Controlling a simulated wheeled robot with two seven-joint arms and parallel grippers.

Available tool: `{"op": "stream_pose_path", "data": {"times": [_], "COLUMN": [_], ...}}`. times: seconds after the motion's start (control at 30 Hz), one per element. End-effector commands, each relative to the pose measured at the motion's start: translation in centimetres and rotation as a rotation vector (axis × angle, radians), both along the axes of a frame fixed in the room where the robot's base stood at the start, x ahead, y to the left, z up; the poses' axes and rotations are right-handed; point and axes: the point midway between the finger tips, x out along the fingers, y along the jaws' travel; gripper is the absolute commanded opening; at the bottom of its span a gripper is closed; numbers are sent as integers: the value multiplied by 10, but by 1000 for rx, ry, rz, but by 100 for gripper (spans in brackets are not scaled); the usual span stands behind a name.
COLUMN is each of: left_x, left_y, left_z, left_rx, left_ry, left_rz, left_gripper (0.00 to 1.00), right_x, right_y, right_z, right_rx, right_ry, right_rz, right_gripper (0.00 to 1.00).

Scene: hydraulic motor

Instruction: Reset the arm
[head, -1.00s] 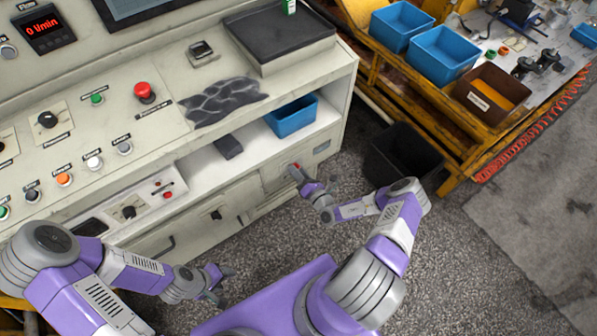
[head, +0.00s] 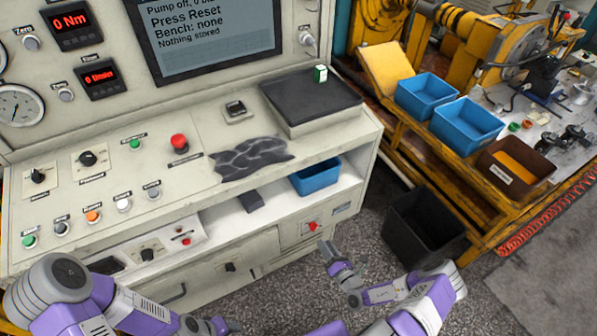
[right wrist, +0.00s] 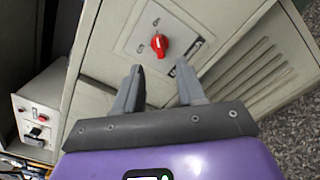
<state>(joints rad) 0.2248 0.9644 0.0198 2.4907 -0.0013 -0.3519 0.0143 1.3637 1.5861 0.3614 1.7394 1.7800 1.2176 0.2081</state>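My right gripper (head: 329,251) is in front of the lower right of the console, below the shelf. In the right wrist view its two fingers (right wrist: 160,78) are spread apart with nothing between them. A red rotary knob (right wrist: 159,44) on a pale plate is just beyond the fingertips, apart from them. The knob also shows in the head view (head: 313,226), up and left of the gripper. My left gripper (head: 222,325) is low in the head view, cut by the bottom edge, and its fingers are too unclear to read.
The console (head: 60,240) carries buttons, gauges and a screen (head: 215,35) reading "Press Reset". A blue bin (head: 317,177) sits on its shelf. A yellow bench (head: 440,165) holds blue bins (head: 467,125).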

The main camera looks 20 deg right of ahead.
Motion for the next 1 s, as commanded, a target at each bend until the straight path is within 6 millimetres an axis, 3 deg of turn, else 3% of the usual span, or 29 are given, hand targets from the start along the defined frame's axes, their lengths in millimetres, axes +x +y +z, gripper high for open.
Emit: {"op": "stream_pose_path", "data": {"times": [0.17,0.27,0.37,0.47,0.53,0.63,0.7,0.8,0.9,1.0], "left_x": [0,0,0,0,0,0,0,0,0,0], "left_y": [0,0,0,0,0,0,0,0,0,0], "left_z": [0,0,0,0,0,0,0,0,0,0], "left_rx": [0,0,0,0,0,0,0,0,0,0], "left_ry": [0,0,0,0,0,0,0,0,0,0], "left_rz": [0,0,0,0,0,0,0,0,0,0], "left_gripper": [51,51,51,51,51,51,51,51,51,51], "right_x": [1,3,3,-16,-44,-100,-138,-177,-192,-186], "right_y": [3,24,73,141,188,233,244,238,220,205], "right_z": [1,5,16,27,32,33,29,23,20,25], "right_rx": [-2,-21,-78,-195,-316,-551,-743,-1056,-1401,-1736], "right_ry": [0,2,3,1,-11,-59,-116,-237,-416,-632], "right_rz": [10,97,303,621,881,1264,1505,1795,2005,2105], "right_gripper": [39,39,39,39,39,39,39,39,39,39]}}
